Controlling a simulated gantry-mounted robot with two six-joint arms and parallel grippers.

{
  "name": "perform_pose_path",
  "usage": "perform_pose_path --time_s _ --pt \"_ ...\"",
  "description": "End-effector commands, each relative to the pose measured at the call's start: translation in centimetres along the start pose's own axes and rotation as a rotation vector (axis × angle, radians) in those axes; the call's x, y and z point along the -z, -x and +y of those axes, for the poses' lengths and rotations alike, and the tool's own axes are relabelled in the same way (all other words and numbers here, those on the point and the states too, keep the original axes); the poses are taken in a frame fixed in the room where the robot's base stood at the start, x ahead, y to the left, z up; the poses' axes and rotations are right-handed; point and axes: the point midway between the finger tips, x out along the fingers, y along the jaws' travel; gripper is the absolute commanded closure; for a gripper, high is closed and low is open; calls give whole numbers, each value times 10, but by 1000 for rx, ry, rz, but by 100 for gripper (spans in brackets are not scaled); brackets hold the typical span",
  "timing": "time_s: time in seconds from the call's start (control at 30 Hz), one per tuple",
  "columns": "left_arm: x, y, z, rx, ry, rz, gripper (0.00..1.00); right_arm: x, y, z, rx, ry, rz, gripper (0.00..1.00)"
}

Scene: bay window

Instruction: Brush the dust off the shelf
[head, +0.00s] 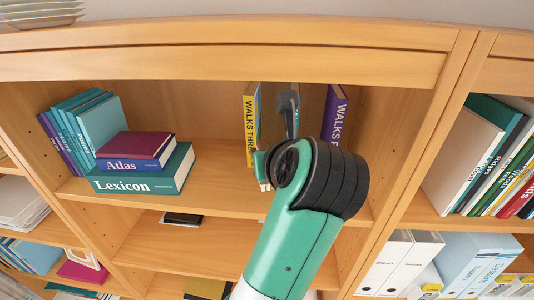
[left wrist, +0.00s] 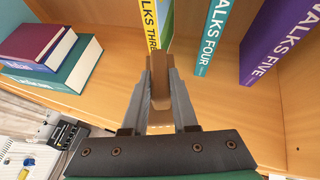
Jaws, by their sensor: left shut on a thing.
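The wooden shelf board (head: 215,185) has a bare stretch in its middle; I cannot make out dust on it. My left gripper (head: 288,104) reaches into this compartment, in front of the standing books. In the left wrist view, my left gripper (left wrist: 161,75) is shut on a brown wooden piece (left wrist: 160,88), which looks like the brush's handle. The bristles are not clearly seen. My green arm and dark wrist hide part of the shelf in the head view. My right gripper is not in view.
Yellow (head: 251,120), teal (left wrist: 213,35) and purple (head: 333,115) Walks books stand at the back right. Atlas (head: 134,150) lies on Lexicon (head: 145,172) at the left, beside leaning teal books (head: 90,120). A divider (head: 420,150) bounds the compartment's right side.

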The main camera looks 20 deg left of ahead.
Motion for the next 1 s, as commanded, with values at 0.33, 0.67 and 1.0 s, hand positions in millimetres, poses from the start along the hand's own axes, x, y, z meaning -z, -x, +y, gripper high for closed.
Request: perform_pose_path --time_s 0.33,0.67,1.0 --pt "-9 5 0 0 0 0 100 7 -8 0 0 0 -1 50" --pt "-25 14 0 0 0 0 100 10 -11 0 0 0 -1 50" --pt "-25 14 0 0 0 0 100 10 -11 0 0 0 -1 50"
